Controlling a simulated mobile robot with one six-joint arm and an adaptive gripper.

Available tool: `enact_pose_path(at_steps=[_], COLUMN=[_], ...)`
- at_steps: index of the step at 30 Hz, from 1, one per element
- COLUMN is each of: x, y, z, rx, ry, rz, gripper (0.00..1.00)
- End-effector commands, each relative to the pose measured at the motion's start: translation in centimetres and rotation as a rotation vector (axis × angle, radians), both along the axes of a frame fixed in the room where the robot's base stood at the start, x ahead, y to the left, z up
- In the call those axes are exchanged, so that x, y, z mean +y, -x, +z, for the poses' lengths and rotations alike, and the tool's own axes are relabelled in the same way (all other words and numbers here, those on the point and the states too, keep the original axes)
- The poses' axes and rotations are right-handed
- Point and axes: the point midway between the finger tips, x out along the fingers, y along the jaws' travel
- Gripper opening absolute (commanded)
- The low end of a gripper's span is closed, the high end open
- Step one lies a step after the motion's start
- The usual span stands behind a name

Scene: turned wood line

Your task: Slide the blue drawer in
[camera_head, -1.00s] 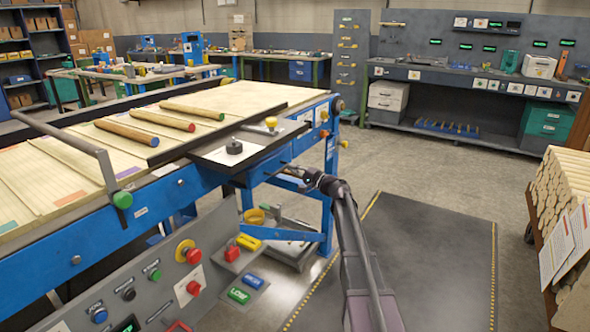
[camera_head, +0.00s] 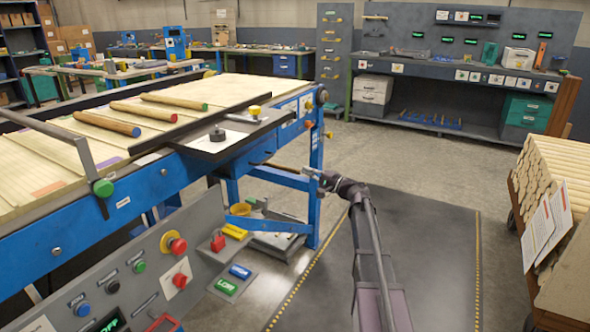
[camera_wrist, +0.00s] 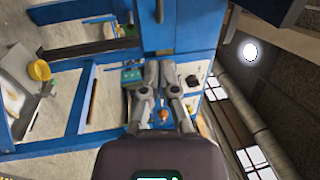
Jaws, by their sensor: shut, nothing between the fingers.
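A blue drawer-like front (camera_head: 263,152) shows under the dark plate at the near right end of the blue-framed table. How far it stands out I cannot tell. My gripper (camera_head: 311,174) is to the right of and below this front, apart from it, beside the table's blue leg. In the wrist view my gripper (camera_wrist: 162,97) has its fingers close together with nothing held between them. A blue panel (camera_wrist: 197,25) of the table fills the upper middle there, beyond the fingertips.
The table (camera_head: 120,206) carries several wooden rods with coloured ends. A control panel (camera_head: 130,275) with buttons stands at the lower left. A dark floor mat (camera_head: 430,250) is clear on the right. A cart of stacked rods (camera_head: 555,175) stands at the far right.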

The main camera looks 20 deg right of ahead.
Motion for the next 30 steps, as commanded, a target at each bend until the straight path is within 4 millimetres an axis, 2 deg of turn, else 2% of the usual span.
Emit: enact_pose_path(at_steps=[6, 23, 26, 30], x=[-1.1, -1.2, -0.9, 0.7], y=[1.3, 1.4, 1.5, 2.2], z=[-0.4, -0.3, -0.5, -1.3], rx=[0.000, 0.000, 0.004, 0.022], ry=[0.000, 0.000, 0.008, 0.051], rz=[0.001, 0.003, 0.007, 0.030], gripper=[0.00, 0.00, 0.00, 0.00])
